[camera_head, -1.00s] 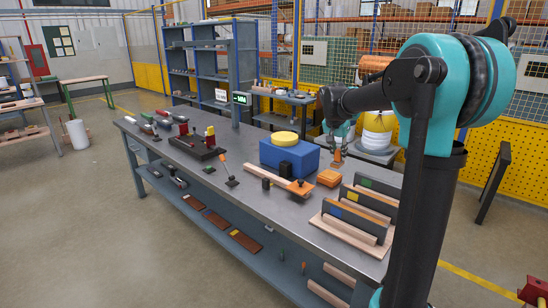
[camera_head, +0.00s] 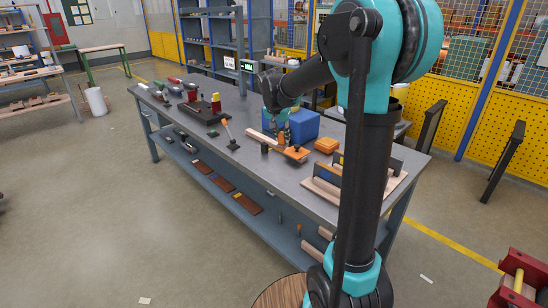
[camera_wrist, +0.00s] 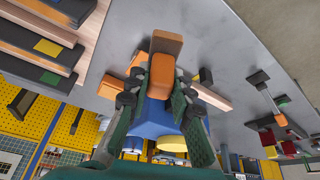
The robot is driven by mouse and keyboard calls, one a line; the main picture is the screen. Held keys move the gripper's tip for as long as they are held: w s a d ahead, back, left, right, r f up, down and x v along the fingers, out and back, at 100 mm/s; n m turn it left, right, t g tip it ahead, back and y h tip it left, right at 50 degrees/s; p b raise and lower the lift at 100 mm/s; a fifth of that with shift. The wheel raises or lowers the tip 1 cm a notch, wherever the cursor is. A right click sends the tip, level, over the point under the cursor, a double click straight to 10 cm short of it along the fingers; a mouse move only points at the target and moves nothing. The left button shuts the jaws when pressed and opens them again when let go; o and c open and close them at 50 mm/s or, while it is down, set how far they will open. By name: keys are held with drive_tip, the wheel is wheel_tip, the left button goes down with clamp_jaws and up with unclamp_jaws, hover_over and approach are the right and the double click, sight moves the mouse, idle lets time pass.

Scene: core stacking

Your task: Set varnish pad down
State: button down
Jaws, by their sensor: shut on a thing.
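My gripper (camera_wrist: 156,88) is shut on an orange pad with a brown face (camera_wrist: 161,70), which I take as the varnish pad. The pad sits between the two green fingers in the wrist view. In the head view my gripper (camera_head: 281,122) hangs over the steel workbench, just in front of the blue box (camera_head: 305,123). Whether the pad touches anything below is hard to tell. The yellow disc (camera_wrist: 172,143) shows beyond the blue box in the wrist view.
An orange block (camera_head: 326,145) lies right of the board. A rack with dark upright plates (camera_head: 327,182) stands at the bench's near right end. Bare bench top (camera_head: 205,140) shows along the front edge.

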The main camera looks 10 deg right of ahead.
wheel_tip(320, 180, down, 12)
drive_tip(key=shift+f, duration=0.2)
drive_tip(key=shift+f, duration=0.1)
idle(0.3)
drive_tip(key=c, duration=1.3)
unclamp_jaws()
drive_tip(key=shift+c, duration=0.2)
drive_tip(key=v, duration=1.2)
drive_tip(key=s+d+f+n, duration=0.2)
drive_tip(key=s+f, duration=0.2)
drive_tip(key=s, duration=0.5)
drive_tip(key=s+d+f+n+y, duration=0.1)
drive_tip(key=s+d+f+n, duration=0.1)
drive_tip(key=s+f, duration=0.3)
drive_tip(key=s+d+f+n+y, duration=0.1)
drive_tip(key=s+f, duration=0.3)
drive_tip(key=s, duration=0.9)
drive_tip(key=shift+d+f+n, duration=0.4)
drive_tip(key=shift+n, duration=0.2)
